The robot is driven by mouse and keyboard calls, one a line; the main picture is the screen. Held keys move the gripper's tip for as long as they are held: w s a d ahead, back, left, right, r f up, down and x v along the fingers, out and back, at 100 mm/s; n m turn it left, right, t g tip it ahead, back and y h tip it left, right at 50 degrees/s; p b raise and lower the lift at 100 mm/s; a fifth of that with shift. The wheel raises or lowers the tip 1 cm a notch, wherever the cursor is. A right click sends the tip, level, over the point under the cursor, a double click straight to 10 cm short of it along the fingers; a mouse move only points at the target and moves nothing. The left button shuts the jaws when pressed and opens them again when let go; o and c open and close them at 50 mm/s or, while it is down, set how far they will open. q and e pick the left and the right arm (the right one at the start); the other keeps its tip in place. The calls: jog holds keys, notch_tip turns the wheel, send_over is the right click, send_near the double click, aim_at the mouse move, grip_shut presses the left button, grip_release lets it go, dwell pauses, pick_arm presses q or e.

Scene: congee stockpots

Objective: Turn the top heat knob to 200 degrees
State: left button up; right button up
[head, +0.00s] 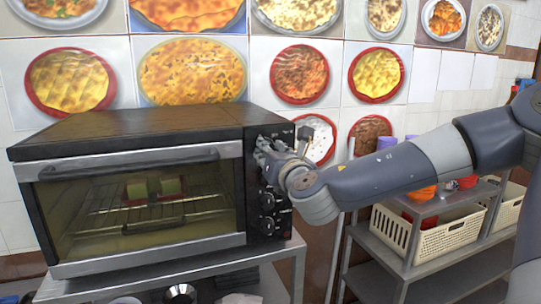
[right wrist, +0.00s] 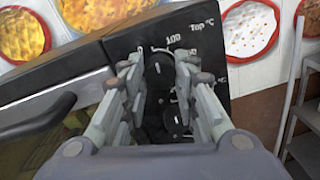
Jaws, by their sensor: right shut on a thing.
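The black toaster oven (head: 130,135) stands on a metal table with its control panel on the right side of its front. My right gripper (head: 268,152) is at the upper part of this panel and hides the top heat knob in the head view. In the right wrist view the black top knob (right wrist: 157,72) sits between the fingers of my right gripper (right wrist: 158,62), which is shut on it. The "Top °C" label and the scale mark 100 show above it. The knob's pointer and exact setting cannot be made out. My left gripper is not in view.
Two lower knobs (head: 267,200) (head: 266,226) are below the gripper on the panel. The oven door (head: 140,205) is closed, with a red dish of food (head: 153,187) on the rack inside. A metal shelf with cream baskets (head: 428,228) stands to the right.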

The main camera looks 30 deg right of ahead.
jog(key=shift+d+m+y+b, duration=0.1)
jog(key=shift+m+y+b, duration=0.3)
jog(key=shift+m+b, duration=4.5)
jog(key=shift+d+m+y+b, duration=0.1)
jog(key=shift+m+y+b, duration=0.3)
jog(key=shift+m+b, duration=4.5)
jog(key=m+p, duration=0.2)
jog(key=shift+m+p, duration=0.3)
jog(key=shift+m, duration=0.1)
jog(key=o, duration=1.1)
jog(key=v, duration=1.2)
